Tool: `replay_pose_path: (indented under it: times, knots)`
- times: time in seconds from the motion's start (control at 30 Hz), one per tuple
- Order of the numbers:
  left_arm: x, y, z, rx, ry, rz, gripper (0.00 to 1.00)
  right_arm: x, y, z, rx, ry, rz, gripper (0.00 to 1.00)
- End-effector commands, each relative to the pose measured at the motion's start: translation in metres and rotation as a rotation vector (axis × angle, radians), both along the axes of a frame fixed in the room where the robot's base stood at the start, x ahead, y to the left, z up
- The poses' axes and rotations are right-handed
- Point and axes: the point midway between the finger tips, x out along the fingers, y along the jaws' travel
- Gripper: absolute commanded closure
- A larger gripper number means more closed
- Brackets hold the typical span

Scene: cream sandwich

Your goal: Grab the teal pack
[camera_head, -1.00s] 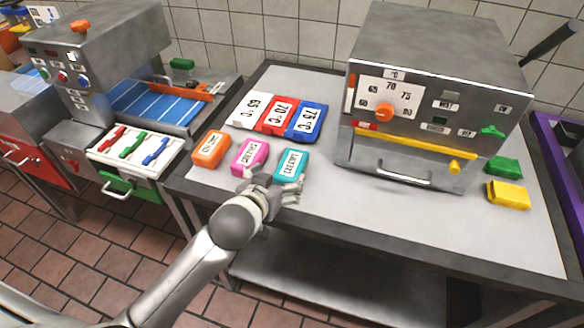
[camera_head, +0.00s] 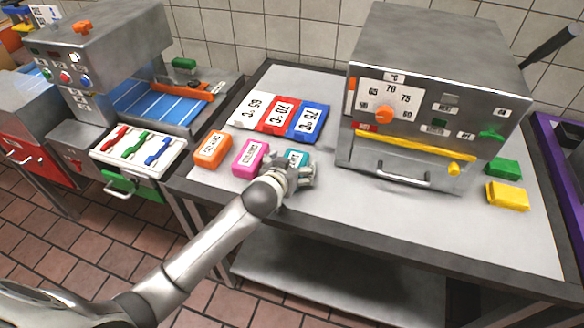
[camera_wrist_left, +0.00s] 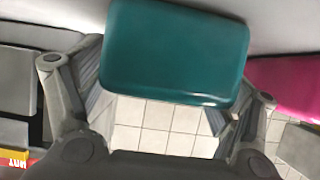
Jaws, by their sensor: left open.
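The teal pack (camera_head: 297,156) lies on the grey worktop in the head view, at the right end of a row of small packs. My left gripper (camera_head: 300,176) is over its near side and hides most of it. In the left wrist view the teal pack (camera_wrist_left: 175,50) fills the upper middle, between the two open fingers of my left gripper (camera_wrist_left: 165,100). I cannot tell whether the fingers touch it. My right gripper is not in view.
A pink pack (camera_head: 251,158) lies close to the left of the teal one, with an orange pack (camera_head: 212,149) beyond it. White, red (camera_head: 277,116) and blue (camera_head: 308,122) temperature packs lie behind. A steel machine (camera_head: 430,100) stands to the right. The front right worktop is clear.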

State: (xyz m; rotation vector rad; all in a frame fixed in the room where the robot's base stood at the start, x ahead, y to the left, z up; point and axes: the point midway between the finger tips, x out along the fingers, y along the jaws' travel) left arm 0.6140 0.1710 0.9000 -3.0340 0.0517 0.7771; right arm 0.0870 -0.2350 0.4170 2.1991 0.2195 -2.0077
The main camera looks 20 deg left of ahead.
Motion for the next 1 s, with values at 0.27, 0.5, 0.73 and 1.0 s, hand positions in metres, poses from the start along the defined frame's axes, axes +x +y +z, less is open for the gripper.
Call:
replay_pose_path:
  times: [0.27,0.5,0.73,1.0]
  knots:
    - [0.0035,-0.0004,-0.0018,-0.001,-0.001,0.0,0.14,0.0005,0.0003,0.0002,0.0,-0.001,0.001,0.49]
    - [0.0033,-0.0003,-0.0017,-0.001,-0.001,0.0,0.41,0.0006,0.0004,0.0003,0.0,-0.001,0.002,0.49]
    - [0.0034,-0.0003,-0.0013,-0.001,-0.001,0.0,0.54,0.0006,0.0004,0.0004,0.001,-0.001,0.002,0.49]
    - [0.0036,-0.0003,0.0007,-0.001,-0.002,0.0,0.55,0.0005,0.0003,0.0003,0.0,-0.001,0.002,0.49]
